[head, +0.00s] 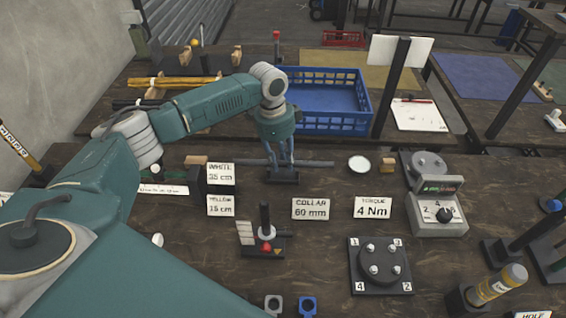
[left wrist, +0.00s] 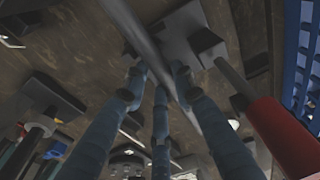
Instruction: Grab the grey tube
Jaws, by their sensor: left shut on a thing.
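The grey tube (head: 315,164) lies level across the work table, running left to right just in front of the blue basket. My left gripper (head: 281,168) reaches down over it and is shut on it, with fingers on both sides of the tube. In the left wrist view the tube (left wrist: 150,45) runs diagonally between the blue-grey fingers (left wrist: 158,85). A small dark block (head: 282,177) stands under the tube at the fingertips. My right gripper is not in view.
A blue basket (head: 325,125) stands right behind the gripper. Label cards, a wooden block (head: 196,160), a white round dish (head: 359,164) and a torque device (head: 437,207) are nearby. A numbered bolt plate (head: 380,266) sits in front. A red handle (left wrist: 280,130) shows close in the left wrist view.

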